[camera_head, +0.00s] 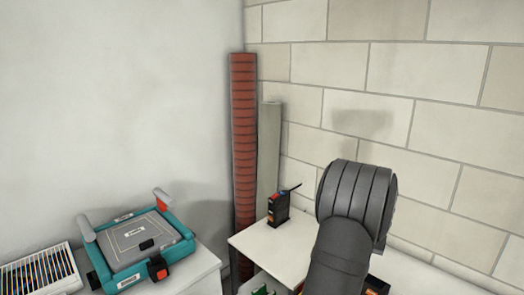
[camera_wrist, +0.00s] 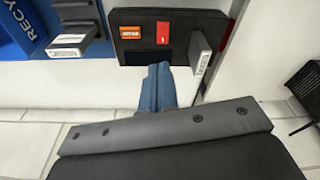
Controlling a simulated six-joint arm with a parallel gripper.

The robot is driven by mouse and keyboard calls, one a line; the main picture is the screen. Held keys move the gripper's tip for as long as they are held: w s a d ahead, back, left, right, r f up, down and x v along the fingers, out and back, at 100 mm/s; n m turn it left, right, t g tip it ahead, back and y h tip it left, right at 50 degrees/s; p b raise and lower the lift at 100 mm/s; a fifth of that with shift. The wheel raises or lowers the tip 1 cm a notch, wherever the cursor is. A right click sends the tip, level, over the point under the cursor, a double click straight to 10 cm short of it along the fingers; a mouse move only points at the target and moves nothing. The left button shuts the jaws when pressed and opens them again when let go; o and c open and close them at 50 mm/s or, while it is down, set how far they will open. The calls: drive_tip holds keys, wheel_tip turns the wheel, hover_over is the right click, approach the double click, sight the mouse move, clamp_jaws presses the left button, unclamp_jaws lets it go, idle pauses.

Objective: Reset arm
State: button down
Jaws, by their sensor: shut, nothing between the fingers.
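My gripper (camera_wrist: 159,72) shows in the wrist view as two narrow blue-grey fingers closed together, with nothing held between them. Its tips are in front of a black panel with an orange label (camera_wrist: 131,32) and a red label (camera_wrist: 163,33); I cannot tell whether they touch it. In the head view my dark grey arm rises at the lower right, and the gripper itself is hidden.
The wrist view shows a blue recycling bin (camera_wrist: 27,24), a grey labelled handle (camera_wrist: 201,57) and a black basket (camera_wrist: 309,85). The head view shows a teal case (camera_head: 140,246), a file rack (camera_head: 38,270), a red-brown pipe (camera_head: 244,140) and a black device (camera_head: 278,208) on white shelving.

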drive_tip(key=shift+s+d+r+n+t, duration=0.1)
drive_tip(key=shift+s+r+n, duration=0.25)
drive_tip(key=shift+r+n, duration=0.55)
drive_tip(key=shift+s+d+r+n+t, duration=0.1)
drive_tip(key=shift+s+r+n, duration=0.2)
drive_tip(key=shift+r+n, duration=0.55)
drive_tip(key=shift+s+r+n+t, duration=0.1)
drive_tip(key=shift+s+r+n, duration=0.35)
drive_tip(key=shift+n, duration=0.8)
drive_tip(key=shift+w, duration=0.1)
